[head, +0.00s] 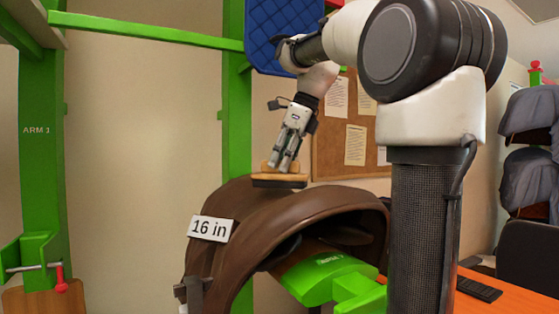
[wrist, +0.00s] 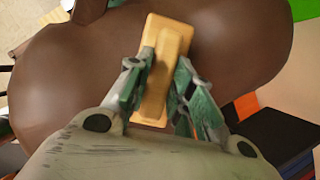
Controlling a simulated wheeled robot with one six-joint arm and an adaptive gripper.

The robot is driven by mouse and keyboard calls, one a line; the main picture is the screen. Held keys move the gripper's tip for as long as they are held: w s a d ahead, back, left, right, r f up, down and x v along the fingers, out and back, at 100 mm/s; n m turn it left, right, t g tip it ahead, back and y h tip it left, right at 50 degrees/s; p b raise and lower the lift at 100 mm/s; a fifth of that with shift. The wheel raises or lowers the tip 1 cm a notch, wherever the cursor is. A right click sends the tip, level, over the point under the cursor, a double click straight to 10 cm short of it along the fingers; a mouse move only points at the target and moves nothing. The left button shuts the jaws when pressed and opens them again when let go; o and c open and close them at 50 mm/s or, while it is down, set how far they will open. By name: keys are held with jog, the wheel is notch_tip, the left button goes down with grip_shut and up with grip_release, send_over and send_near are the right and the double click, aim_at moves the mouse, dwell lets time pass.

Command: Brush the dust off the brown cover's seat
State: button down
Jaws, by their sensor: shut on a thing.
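The brown cover (head: 245,225) sits over a green support arm (head: 325,277), with a white "16 in" tag on its side. My gripper (head: 280,163) is shut on a wooden-backed brush (head: 278,180) with a dark lower edge. The brush is at the top of the cover in the head view; I cannot tell whether it touches the seat. In the wrist view, my gripper (wrist: 160,95) holds the tan brush (wrist: 163,62) between its two fingers. The brown cover (wrist: 85,75) spreads out below and around it there. I cannot make out dust on the seat.
A green upright post (head: 237,120) stands behind the cover, and a blue quilted pad (head: 272,40) hangs above. Another green post (head: 40,150) marked "ARM 1" is at left. Grey-draped items (head: 530,120) sit at far right. An orange desk (head: 500,295) is at lower right.

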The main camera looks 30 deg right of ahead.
aim_at(301, 176)
jog(key=shift+s+f, duration=0.2)
jog(key=shift+s, duration=3.2)
jog(key=shift+w+r, duration=0.15)
jog(key=shift+w, duration=0.9)
jog(key=shift+w+r, duration=0.1)
jog(key=shift+w, duration=4.6)
jog(key=shift+d+f, duration=0.2)
jog(key=shift+d, duration=1.1)
jog(key=shift+s, duration=5.8)
jog(key=shift+w, duration=5.85)
jog(key=shift+r, duration=0.1)
notch_tip(301, 176, up, 6)
